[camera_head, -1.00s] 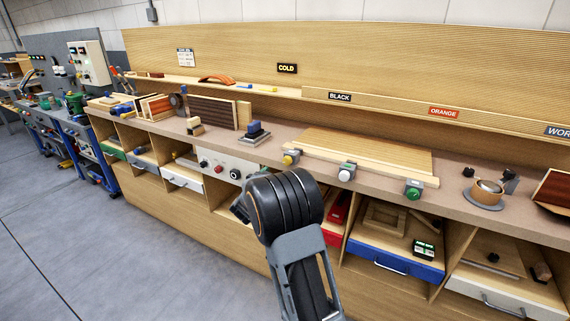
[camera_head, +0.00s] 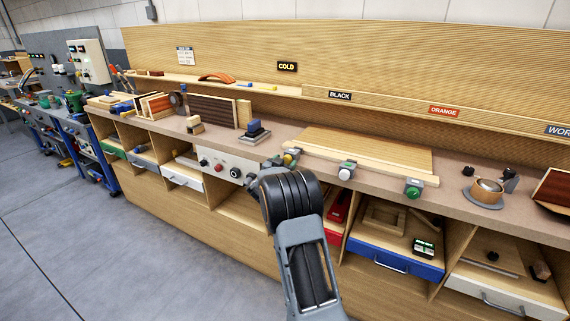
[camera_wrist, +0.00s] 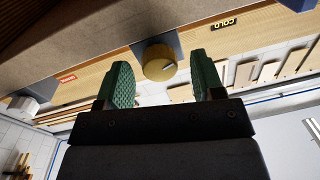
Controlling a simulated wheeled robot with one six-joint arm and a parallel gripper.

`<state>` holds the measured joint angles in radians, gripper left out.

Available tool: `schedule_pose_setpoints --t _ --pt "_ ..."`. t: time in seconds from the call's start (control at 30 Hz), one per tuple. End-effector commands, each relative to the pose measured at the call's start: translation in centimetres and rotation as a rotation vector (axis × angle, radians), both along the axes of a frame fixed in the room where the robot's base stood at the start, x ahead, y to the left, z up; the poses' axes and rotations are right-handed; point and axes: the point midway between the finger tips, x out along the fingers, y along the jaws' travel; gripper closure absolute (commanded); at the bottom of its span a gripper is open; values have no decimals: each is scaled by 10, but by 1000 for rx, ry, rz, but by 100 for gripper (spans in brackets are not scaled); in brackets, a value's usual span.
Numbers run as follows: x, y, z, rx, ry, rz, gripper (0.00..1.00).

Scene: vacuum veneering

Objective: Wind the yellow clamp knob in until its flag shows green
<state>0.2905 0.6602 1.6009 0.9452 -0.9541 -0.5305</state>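The yellow clamp knob (camera_head: 288,159) is the leftmost of three clamp knobs along the front of the wooden board on the bench. In the wrist view the yellow knob (camera_wrist: 159,63), with a pale mark on its face, lies between and just beyond the two green-padded fingers of my gripper (camera_wrist: 166,82). The fingers are apart, with a gap on both sides of the knob. In the head view my arm covers most of my gripper (camera_head: 277,163). I cannot make out the flag's colour.
A white knob (camera_head: 346,171) and a green knob (camera_head: 413,189) sit further right along the board (camera_head: 365,146). A control panel (camera_head: 222,165) is just left of my arm. A blue-topped block (camera_head: 254,128) stands on the bench behind.

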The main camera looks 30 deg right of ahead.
Motion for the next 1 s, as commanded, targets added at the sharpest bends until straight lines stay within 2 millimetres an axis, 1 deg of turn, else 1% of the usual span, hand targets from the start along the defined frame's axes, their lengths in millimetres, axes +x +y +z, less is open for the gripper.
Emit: schedule_pose_setpoints --t 0.03,0.07,0.5,0.6,0.73,0.87,1.0 --pt "0 0 0 0 0 0 43" --pt "0 0 0 0 0 0 46" --pt "0 1 0 0 0 1 87" --pt "0 1 -2 11 -22 2 87" --pt "1 1 -5 60 -117 1 87" --pt "1 1 -2 96 -184 3 87" --pt "1 2 1 105 -197 3 87"
